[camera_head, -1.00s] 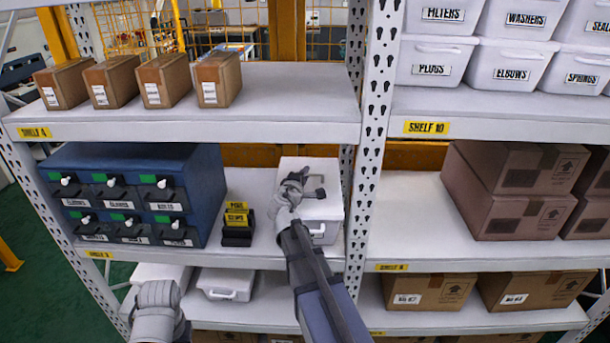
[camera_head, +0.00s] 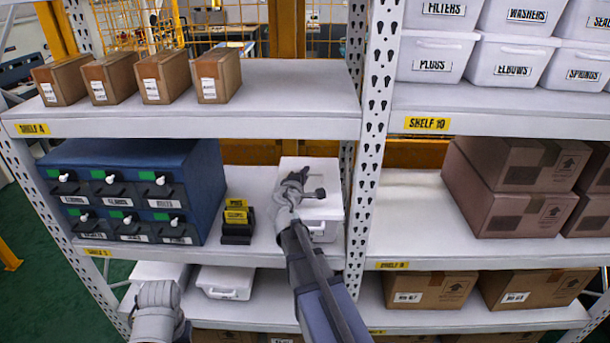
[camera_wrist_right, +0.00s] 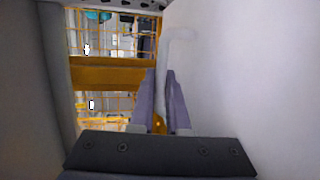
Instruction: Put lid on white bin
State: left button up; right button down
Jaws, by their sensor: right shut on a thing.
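A white bin (camera_head: 323,233) stands on the middle shelf of the left rack, right of the small black holders. The white lid (camera_head: 322,207) shows over its top; my right gripper and wrist hide part of it. I cannot tell whether the lid sits fully down on the rim. My right gripper (camera_head: 312,185) is over the lid.
A rack upright (camera_head: 371,130) stands close right of the bin. Black holders (camera_head: 237,222) and a blue drawer cabinet (camera_head: 135,190) are to the left. More white bins (camera_head: 225,282) sit below. The neighbouring shelf (camera_head: 405,220) has free room.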

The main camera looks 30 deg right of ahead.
jog(key=c, duration=0.8)
grip_release()
jog(key=shift+s+a, duration=0.1)
jog(key=p+v, duration=0.1)
jog(key=v, duration=0.6)
jog(key=shift+s+a, duration=0.2)
